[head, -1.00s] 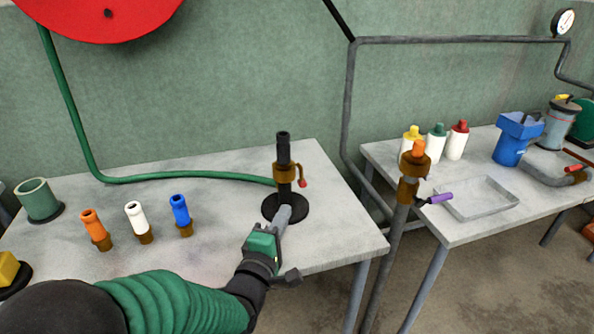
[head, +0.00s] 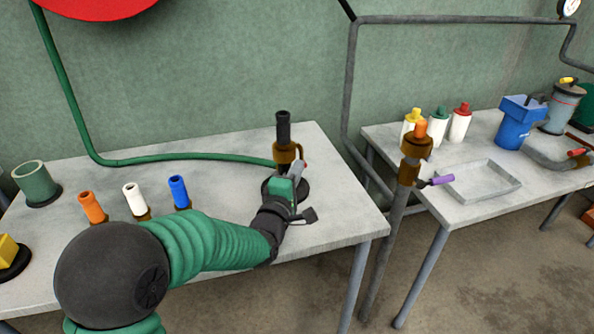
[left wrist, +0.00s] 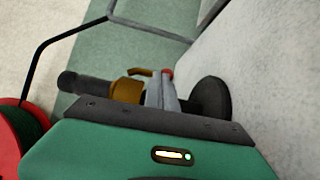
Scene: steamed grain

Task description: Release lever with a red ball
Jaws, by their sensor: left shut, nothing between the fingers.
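The lever with a red ball (head: 304,164) is on the brass collar (head: 288,154) of a black upright pipe (head: 283,126) on the left table. Only a small part of the red ball shows past my gripper. My left gripper (head: 297,171) is shut and empty, right at the lever, in front of the pipe; I cannot tell whether it touches. In the left wrist view the grey fingers (left wrist: 160,92) lie across the pipe between the brass collar (left wrist: 128,90) and the black round base (left wrist: 212,98), with the red ball (left wrist: 167,74) just beside them. My right gripper is out of view.
A green hose (head: 180,158) runs to the pipe. Orange (head: 92,207), white (head: 134,200) and blue (head: 179,191) nozzles and a green cup (head: 36,183) stand left. A second pipe with a purple-handled lever (head: 440,181) stands right, near a metal tray (head: 485,181).

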